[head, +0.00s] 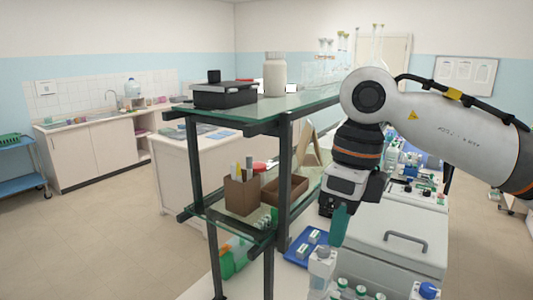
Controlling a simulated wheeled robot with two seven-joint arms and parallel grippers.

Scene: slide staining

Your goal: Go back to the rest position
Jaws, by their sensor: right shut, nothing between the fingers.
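My right gripper (340,222) hangs from the white and black right arm, which comes in from the right edge. Its greenish fingers point down and are shut, with nothing seen between them. It is beside the right side of the shelf rack, above the white bench and near a white box with a grey handle (403,240). My left gripper is not in view.
A dark-framed rack with glass shelves (300,102) stands close in the middle. It carries a black box (225,95), a white jar (275,75) and brown bins (241,194). Open floor is at left.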

